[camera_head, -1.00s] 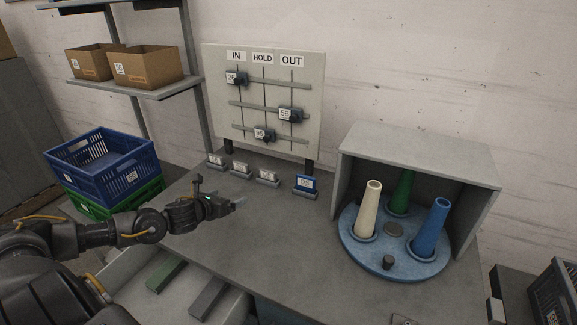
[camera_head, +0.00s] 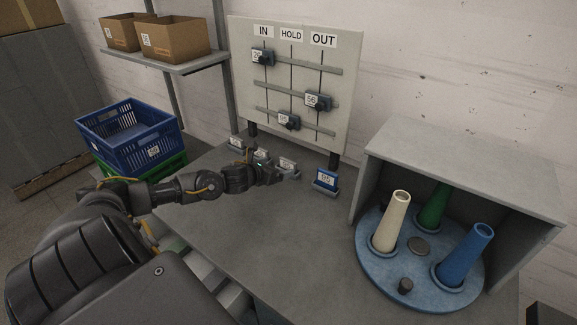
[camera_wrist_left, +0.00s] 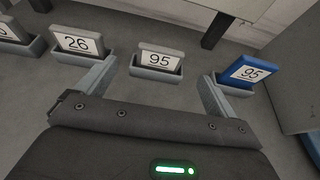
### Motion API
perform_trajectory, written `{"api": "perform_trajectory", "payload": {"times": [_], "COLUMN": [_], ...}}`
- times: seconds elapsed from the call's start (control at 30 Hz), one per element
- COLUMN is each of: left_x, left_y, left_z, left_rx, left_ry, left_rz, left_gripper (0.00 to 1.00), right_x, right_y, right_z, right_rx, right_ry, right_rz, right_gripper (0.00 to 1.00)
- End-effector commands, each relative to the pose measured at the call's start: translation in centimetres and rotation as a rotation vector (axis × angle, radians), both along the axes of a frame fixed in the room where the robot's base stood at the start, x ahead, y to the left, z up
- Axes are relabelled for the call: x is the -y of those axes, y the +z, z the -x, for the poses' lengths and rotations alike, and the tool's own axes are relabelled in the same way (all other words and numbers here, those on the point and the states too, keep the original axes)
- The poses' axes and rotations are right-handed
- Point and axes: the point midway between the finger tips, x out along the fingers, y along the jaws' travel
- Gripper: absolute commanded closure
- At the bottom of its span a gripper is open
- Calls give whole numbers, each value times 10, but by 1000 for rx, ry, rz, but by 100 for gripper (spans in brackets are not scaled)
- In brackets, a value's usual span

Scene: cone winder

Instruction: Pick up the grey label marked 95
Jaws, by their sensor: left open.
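The grey label marked 95 (camera_wrist_left: 158,60) stands upright in a small grey holder. It is in the middle of the left wrist view, and in the head view it is the grey label (camera_head: 288,164) nearest the blue one. My left gripper (camera_wrist_left: 158,72) is open and empty. Its fingers are spread to the left and right of this label, which lies just ahead between them. In the head view my left gripper (camera_head: 275,175) is low over the table, close in front of the label and partly covering its holder. My right gripper is not in view.
A grey label marked 26 (camera_wrist_left: 77,42) stands close left, near the left finger. A blue label marked 95 (camera_wrist_left: 248,72) stands close right, by the right finger. The slider board (camera_head: 290,85) rises behind. A turntable (camera_head: 370,265) with cones sits at right.

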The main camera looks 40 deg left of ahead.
Motion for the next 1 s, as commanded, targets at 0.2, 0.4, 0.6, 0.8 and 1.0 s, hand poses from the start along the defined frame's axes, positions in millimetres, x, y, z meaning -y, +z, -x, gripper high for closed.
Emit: {"api": "perform_trajectory", "payload": {"times": [0.2, 0.4, 0.6, 0.8, 1.0], "left_x": [0, -1, -4, -5, -5], "left_y": [-4, -8, -22, -28, -29], "left_z": [-10, -20, -43, -55, -55], "left_rx": [-1, 1, 0, -1, -1], "left_ry": [-2, 2, 1, 0, -1], "left_rz": [1, 5, 3, 0, 0], "left_gripper": [6, 6, 6, 6, 6], "right_x": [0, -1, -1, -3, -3], "right_y": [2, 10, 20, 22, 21], "right_z": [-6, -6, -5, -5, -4], "right_rx": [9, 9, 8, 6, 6], "right_ry": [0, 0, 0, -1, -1], "right_rz": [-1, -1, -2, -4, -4], "right_gripper": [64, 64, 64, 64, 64]}}
